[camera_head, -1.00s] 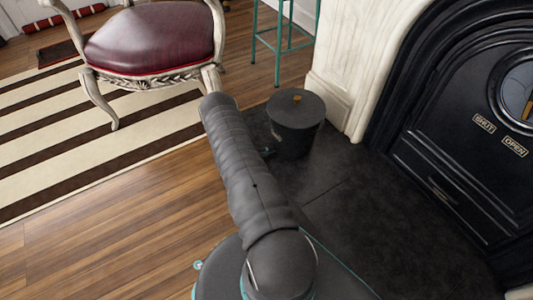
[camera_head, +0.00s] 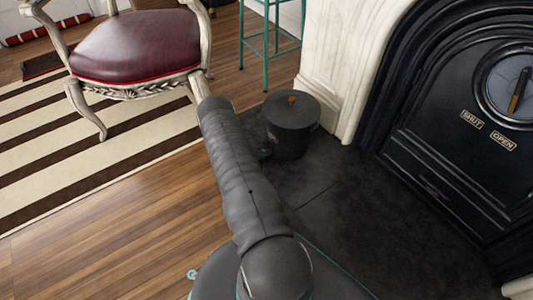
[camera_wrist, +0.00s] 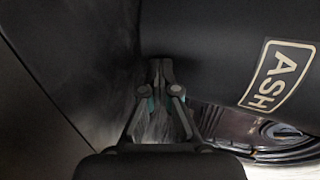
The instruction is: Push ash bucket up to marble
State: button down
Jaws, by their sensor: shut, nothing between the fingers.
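The ash bucket (camera_head: 291,129) is a dark lidded bucket with a small wooden knob. It stands upright on the dark hearth in the head view, close to the pale marble surround (camera_head: 326,75). Whether bucket and marble touch I cannot tell. In the wrist view the bucket's dark side (camera_wrist: 210,35) fills the top right, with a pale "ASH" label. My gripper (camera_wrist: 160,70) is shut and empty, its fingertips right by the bucket's side; contact is unclear. In the head view my arm hides most of the gripper, at the bucket's left side.
The black fireplace door (camera_head: 480,120) stands at the right. The dark hearth (camera_head: 370,210) is clear in front of it. A red-seated chair (camera_head: 135,45) stands on a striped rug (camera_head: 40,140) at the left. A teal stool (camera_head: 267,40) is behind the bucket.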

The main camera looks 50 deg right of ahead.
jog(key=shift+s+d+b, duration=0.15)
jog(key=shift+d+b, duration=0.05)
jog(key=shift+d, duration=0.4)
jog(key=shift+s+d+b, duration=0.15)
jog(key=shift+d+b, duration=0.05)
jog(key=shift+d, duration=0.4)
jog(key=shift+s+d, duration=0.25)
jog(key=shift+d, duration=0.85)
jog(key=shift+s+d, duration=0.25)
jog(key=shift+d, duration=0.8)
jog(key=shift+s+d, duration=0.1)
jog(key=shift+d, duration=0.25)
jog(key=shift+s+d, duration=0.25)
jog(key=shift+d, duration=1.05)
jog(key=shift+a, duration=0.1)
jog(key=shift+w+a, duration=0.2)
jog(key=shift+a, duration=0.65)
jog(key=shift+w+a, duration=0.2)
jog(key=shift+a, duration=0.6)
jog(key=shift+a, duration=0.1)
jog(key=w+a, duration=0.1)
jog(key=a, duration=0.3)
jog(key=w+a, duration=0.1)
jog(key=a, duration=0.4)
jog(key=w+a, duration=0.1)
jog(key=a, duration=0.3)
jog(key=shift+w+a, duration=0.15)
jog(key=shift+a, duration=0.1)
